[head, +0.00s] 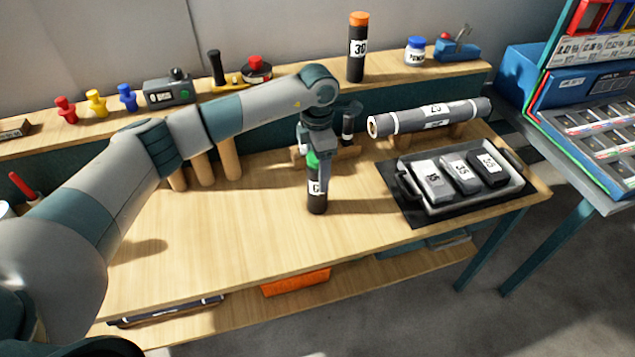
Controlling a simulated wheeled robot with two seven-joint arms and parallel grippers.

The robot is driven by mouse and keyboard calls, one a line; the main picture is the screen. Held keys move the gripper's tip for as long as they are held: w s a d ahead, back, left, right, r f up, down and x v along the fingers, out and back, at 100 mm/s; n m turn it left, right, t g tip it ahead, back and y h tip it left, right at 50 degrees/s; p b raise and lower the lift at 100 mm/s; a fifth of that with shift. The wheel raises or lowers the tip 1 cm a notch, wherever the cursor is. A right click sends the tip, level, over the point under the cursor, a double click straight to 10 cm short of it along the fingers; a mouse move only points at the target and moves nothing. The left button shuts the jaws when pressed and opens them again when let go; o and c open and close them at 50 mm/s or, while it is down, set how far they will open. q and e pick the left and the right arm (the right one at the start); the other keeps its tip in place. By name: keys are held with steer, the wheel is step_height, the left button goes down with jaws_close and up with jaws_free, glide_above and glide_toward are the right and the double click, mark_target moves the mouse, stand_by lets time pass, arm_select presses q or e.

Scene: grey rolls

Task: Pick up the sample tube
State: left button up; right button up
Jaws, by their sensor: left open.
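A dark tube (317,200) with a white label and a green upper part stands upright on the wooden bench, near its middle; it looks like the sample tube. My left gripper (314,163) points down over its top. Its fingers are open, with the green part showing between them. Whether a finger touches the tube cannot be told. The gripper hides part of the tube's top. My right gripper is not in view.
A grey roll (412,118) lies on a stand behind right. A tray (437,208) with several labelled blocks sits at the right. A black tube (356,55) with an orange cap, knobs and a grey box (167,93) stand on the back shelf. The bench's front left is clear.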

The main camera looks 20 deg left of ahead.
arm_select(q)
steer(key=shift+f, duration=0.3)
steer(key=c, duration=1.5)
